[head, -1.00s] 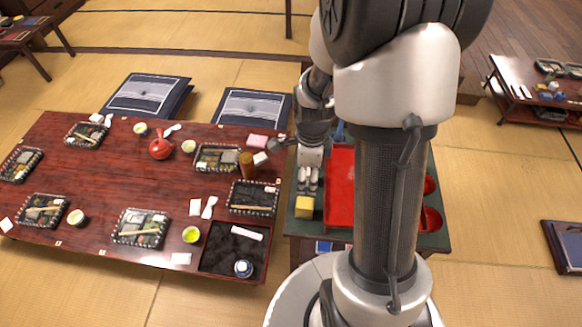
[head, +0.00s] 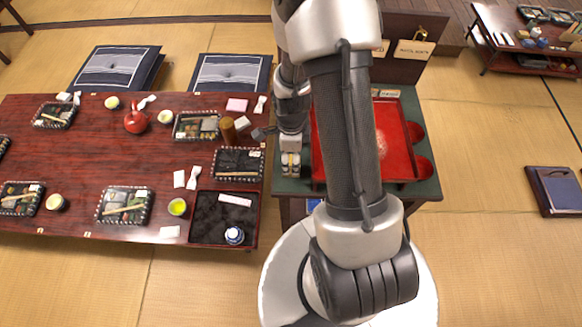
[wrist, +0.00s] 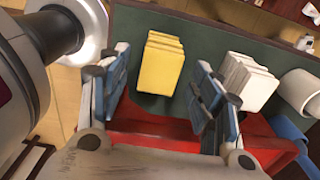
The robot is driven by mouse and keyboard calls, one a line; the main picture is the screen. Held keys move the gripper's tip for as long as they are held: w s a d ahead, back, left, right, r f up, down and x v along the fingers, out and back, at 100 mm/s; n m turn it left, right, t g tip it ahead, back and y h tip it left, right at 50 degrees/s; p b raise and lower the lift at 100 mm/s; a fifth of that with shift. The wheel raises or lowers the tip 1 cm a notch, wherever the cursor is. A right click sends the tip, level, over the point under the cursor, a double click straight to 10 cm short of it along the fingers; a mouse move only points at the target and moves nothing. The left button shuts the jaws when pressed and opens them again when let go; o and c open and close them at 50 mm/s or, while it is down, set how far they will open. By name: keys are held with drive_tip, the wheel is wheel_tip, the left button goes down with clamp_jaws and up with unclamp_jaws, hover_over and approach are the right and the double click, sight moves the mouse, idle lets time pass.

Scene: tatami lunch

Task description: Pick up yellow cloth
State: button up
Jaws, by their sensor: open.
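The yellow cloth (wrist: 162,65) is a folded stack on the dark green top of a small table (wrist: 215,28). In the wrist view it lies between and beyond the two blue-sided fingers of my gripper (wrist: 160,80), which is open and empty. A gap shows on each side of the cloth. In the head view my gripper (head: 290,168) is over the cloth's place at the left of the green top and mostly hides it; only bits of yellow show. I cannot tell the height of the fingertips above the table.
A folded white cloth stack (wrist: 247,80) and a white roll (wrist: 302,90) lie right of the yellow cloth in the wrist view. A red tray (head: 395,150) takes up much of the green top. A low lunch table (head: 75,170) with several bento trays stands at left.

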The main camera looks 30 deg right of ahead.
sight(291, 160)
wheel_tip(291, 160, down, 4)
drive_tip(key=shift+r+b, duration=0.15)
drive_tip(key=shift+b, duration=0.5)
drive_tip(key=shift+c, duration=0.5)
drive_tip(key=c, duration=1)
drive_tip(key=shift+r, duration=0.15)
drive_tip(key=shift+c, duration=0.2)
wheel_tip(291, 160, up, 20)
drive_tip(key=p, duration=0.7)
